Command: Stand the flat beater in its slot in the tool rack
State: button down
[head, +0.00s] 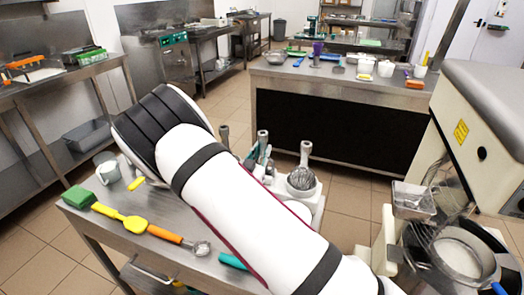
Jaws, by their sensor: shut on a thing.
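The tool rack (311,204) is a pale stand on the steel table, partly covered by my large white arm. A wire whisk (301,179) stands in it with its grey shank up. The slot for the beater is hidden too.
A large mixer (462,133) with a bowl stands on the right. A cluttered counter (340,79) stands behind; tiled floor lies between.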

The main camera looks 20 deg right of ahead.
jog(key=shift+f, duration=0.25)
jog(key=c, duration=1.4)
grip_release()
jog(key=shift+f, duration=0.1)
